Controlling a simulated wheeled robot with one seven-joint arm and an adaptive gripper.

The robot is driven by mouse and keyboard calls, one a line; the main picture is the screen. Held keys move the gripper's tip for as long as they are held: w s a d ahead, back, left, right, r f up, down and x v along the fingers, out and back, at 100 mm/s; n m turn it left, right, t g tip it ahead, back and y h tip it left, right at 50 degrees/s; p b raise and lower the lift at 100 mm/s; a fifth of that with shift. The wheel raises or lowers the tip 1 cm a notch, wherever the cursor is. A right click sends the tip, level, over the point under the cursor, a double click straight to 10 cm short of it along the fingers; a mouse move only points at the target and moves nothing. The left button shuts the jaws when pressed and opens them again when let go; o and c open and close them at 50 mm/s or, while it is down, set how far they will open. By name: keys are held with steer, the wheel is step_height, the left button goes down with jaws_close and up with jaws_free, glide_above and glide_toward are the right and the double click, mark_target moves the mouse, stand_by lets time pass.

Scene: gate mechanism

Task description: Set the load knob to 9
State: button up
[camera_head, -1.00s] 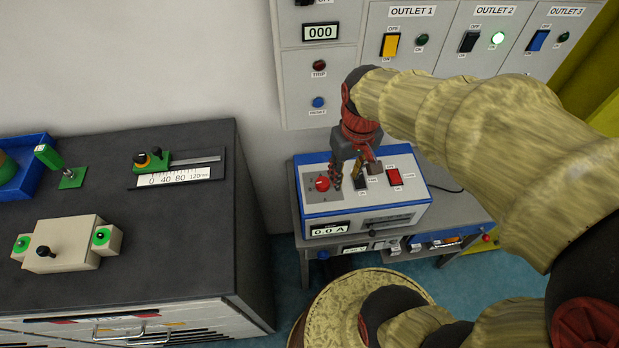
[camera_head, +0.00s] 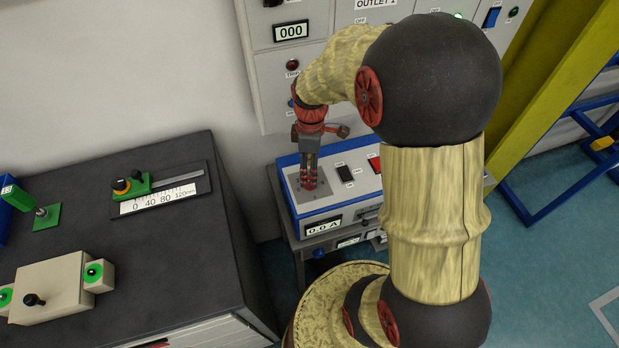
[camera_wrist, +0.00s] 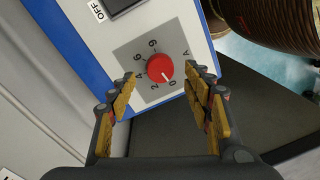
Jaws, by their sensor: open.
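The load knob (camera_wrist: 160,68) is a round red dial on a grey plate with a printed scale, in the wrist view. Its white pointer mark is on the side near the 0. The knob sits on top of the blue and white load box (camera_head: 287,162), whose display (camera_head: 323,225) reads 0.0 A. My gripper (camera_head: 309,185) points down over the knob and hides it in the head view. In the wrist view my gripper (camera_wrist: 162,98) is open, with one finger on each side of the knob. Whether the fingers touch it I cannot tell.
A black switch (camera_head: 345,173) and a red switch (camera_head: 375,165) stand on the box to the right of my gripper. The wall panel (camera_head: 262,70) rises behind. A dark cabinet (camera_head: 150,240) with a slider and other fixtures stands at left.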

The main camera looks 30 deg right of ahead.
steer(key=shift+f+b, duration=0.35)
steer(key=shift+f, duration=1.55)
steer(key=shift+a, duration=0.1)
steer(key=shift+c, duration=0.3)
steer(key=c, duration=1.1)
